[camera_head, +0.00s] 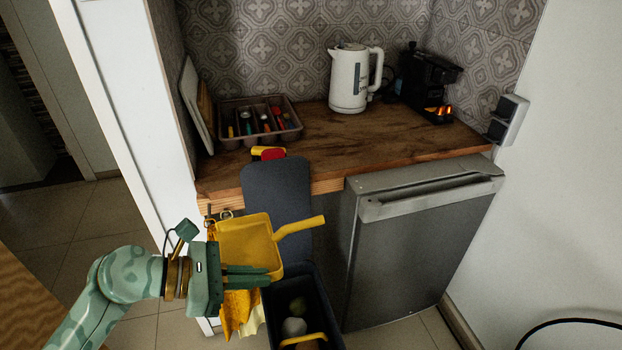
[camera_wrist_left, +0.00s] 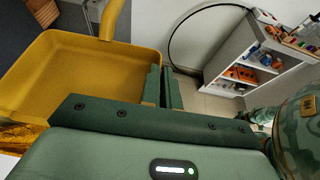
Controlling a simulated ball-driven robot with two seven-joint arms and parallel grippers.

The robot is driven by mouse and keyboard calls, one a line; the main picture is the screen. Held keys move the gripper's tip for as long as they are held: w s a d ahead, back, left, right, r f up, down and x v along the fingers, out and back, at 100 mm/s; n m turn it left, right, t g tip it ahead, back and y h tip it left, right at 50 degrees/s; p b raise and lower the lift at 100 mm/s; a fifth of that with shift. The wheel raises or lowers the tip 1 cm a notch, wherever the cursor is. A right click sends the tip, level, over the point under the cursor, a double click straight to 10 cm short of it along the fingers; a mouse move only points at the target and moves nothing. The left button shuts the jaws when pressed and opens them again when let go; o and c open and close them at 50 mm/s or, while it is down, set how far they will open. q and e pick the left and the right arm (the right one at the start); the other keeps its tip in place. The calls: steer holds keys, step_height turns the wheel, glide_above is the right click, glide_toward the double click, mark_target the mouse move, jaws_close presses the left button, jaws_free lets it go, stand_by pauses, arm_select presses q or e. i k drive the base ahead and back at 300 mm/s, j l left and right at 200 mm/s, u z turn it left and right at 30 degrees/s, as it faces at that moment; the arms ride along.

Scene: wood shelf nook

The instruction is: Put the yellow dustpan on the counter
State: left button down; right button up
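The yellow dustpan (camera_head: 247,245) is in the air in front of the counter, with its handle pointing right and slightly up. It fills the left of the left wrist view (camera_wrist_left: 85,75). My left gripper (camera_head: 262,276) appears shut on the near side wall of the dustpan; in the left wrist view its fingers (camera_wrist_left: 161,88) lie close together at that wall. The wooden counter (camera_head: 370,145) is behind and above the dustpan, its front edge partly hidden by a dark upright panel. My right gripper is not in view.
On the counter stand a cutlery tray (camera_head: 232,141), a white kettle (camera_head: 349,80), a black coffee machine (camera_head: 425,80) and a red-yellow item (camera_head: 268,153) at the front edge. An open dark bin (camera_head: 328,318) and yellow cloth (camera_head: 238,308) are below. The counter's front middle is bare.

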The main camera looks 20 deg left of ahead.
mark_target(400, 139)
steer(key=i+l+u, duration=0.1)
steer(key=l, duration=0.25)
steer(key=i+l, duration=0.25)
steer(key=i+l+u, duration=0.15)
steer(key=l, duration=0.3)
steer(key=i+l+u, duration=0.35)
steer(key=i+l, duration=0.75)
steer(key=i, duration=0.1)
